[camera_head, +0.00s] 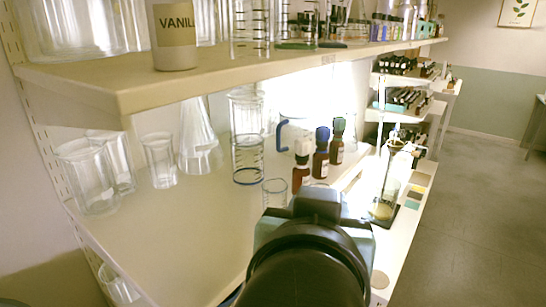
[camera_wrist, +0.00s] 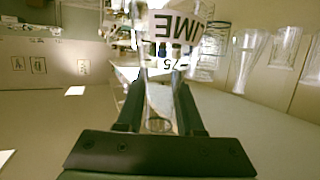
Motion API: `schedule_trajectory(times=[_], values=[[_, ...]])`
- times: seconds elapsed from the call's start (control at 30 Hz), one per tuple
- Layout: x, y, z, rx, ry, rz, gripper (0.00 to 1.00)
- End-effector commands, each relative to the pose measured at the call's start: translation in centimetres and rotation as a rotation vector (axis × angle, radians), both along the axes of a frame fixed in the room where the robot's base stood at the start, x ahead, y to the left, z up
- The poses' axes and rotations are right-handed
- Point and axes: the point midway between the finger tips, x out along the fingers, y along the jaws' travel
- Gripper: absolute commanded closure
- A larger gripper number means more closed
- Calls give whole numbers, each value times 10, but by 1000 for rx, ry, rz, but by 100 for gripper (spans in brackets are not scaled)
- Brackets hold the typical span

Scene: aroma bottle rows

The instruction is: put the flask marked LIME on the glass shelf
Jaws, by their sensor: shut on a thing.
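The flask marked LIME (camera_wrist: 178,28) shows in the wrist view as clear glass with a white label. The letters "IME" and a "75" mark appear upside down. My gripper (camera_wrist: 158,84) is shut on this flask, with one finger on each side of the glass. In the head view my gripper (camera_head: 318,198) is over the front part of the lower shelf (camera_head: 205,235), which bears glassware. I cannot clearly make out the held flask there, because my wrist and strong glare hide it.
Clear beakers (camera_head: 88,178), a conical flask (camera_head: 198,145) and a tall cylinder (camera_head: 247,150) stand on the lower shelf. Brown bottles (camera_head: 321,158) stand beyond my gripper. The upper shelf (camera_head: 120,90) overhangs and bears a VANILLA bottle (camera_head: 174,35). The lower shelf's front left is bare.

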Motion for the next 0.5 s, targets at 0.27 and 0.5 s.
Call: schedule_trajectory(times=[0.27, 0.5], values=[[43, 66, 3, -3, 6, 5, 100], [76, 116, 4, -2, 3, 4, 100]])
